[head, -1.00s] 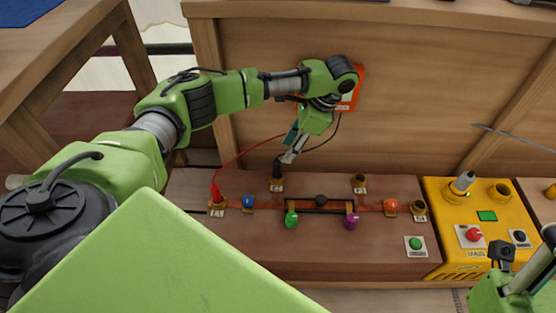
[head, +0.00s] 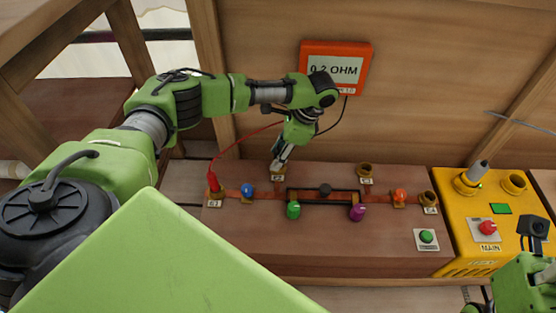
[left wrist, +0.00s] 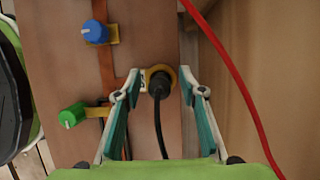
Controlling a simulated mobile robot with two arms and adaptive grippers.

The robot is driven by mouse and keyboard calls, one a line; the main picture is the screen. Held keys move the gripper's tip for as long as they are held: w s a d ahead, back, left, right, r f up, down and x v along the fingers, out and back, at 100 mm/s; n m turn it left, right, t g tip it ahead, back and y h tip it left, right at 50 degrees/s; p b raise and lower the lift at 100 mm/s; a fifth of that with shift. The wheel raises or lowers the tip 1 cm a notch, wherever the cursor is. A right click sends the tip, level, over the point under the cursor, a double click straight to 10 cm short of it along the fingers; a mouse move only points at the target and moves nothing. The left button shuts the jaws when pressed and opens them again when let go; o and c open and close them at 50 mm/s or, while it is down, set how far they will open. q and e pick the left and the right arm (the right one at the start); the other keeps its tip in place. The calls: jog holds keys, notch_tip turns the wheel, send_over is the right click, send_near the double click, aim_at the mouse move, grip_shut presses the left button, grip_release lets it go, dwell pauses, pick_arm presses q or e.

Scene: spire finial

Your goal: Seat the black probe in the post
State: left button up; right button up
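The black probe (left wrist: 160,83) stands in a brass-ringed post (left wrist: 150,72) in the left wrist view, its black cable running toward the camera. My left gripper (left wrist: 158,92) is open, its teal-padded fingers on either side of the probe with gaps. In the head view my left gripper (head: 280,167) is above that post near the board's back edge and hides most of the probe. How deep the probe sits is hard to tell. The red probe (head: 213,182) stands in the far-left post. My right gripper (head: 535,240) is at the right edge, partly cut off.
The orange meter (head: 335,69) on the back wall reads 0.2 OHM. The wooden board (head: 320,238) carries blue (head: 248,189), green (head: 293,209), purple (head: 357,212) and orange (head: 399,195) knobs and empty posts. A yellow box (head: 480,240) with a red MAIN button stands right.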

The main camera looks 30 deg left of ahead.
pick_arm(q)
grip_shut()
jog(key=shift+r, duration=0.2)
